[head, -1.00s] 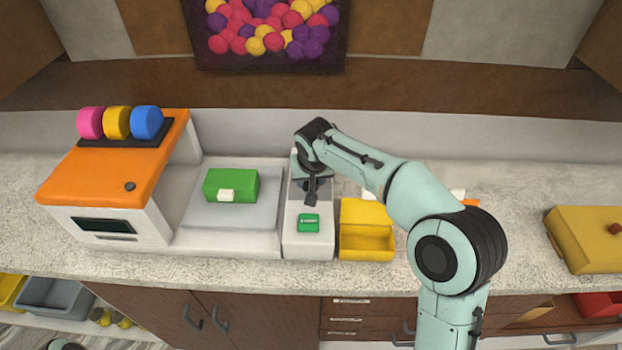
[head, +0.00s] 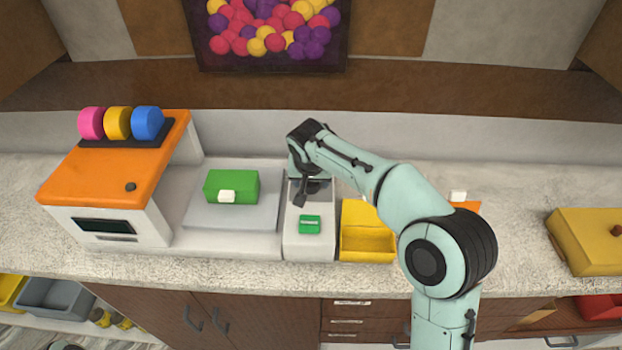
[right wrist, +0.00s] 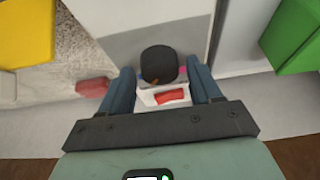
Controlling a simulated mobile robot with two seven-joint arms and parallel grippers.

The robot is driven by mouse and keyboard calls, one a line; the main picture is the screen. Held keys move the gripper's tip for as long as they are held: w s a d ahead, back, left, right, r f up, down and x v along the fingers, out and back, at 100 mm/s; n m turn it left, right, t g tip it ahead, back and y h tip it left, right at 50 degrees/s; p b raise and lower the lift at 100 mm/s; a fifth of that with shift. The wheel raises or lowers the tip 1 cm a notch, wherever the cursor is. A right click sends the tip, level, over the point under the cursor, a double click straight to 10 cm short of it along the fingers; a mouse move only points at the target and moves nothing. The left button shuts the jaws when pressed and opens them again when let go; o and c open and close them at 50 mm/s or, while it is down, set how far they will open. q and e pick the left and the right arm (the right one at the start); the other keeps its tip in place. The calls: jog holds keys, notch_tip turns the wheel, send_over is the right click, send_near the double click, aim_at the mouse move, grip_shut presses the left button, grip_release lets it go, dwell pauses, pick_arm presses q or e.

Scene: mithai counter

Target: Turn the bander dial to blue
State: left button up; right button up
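The bander dial (right wrist: 158,64) is a dark round knob in the right wrist view, with a small orange-brown mark on its lower part. A bit of blue shows at its left and pink at its right. My right gripper (right wrist: 160,85) is open, with one blue-grey finger on each side of the dial and a narrow gap on both sides. In the head view, my right gripper (head: 302,196) is over the back of the narrow white unit (head: 293,240), and the wrist hides the dial.
An orange-topped machine (head: 110,170) carries pink, yellow and blue rolls. Bare counter (head: 515,215) shows at right.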

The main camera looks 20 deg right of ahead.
jog(key=shift+r, duration=0.1)
jog(key=p+v, duration=0.1)
jog(key=v, duration=1.2)
dwell(0.4)
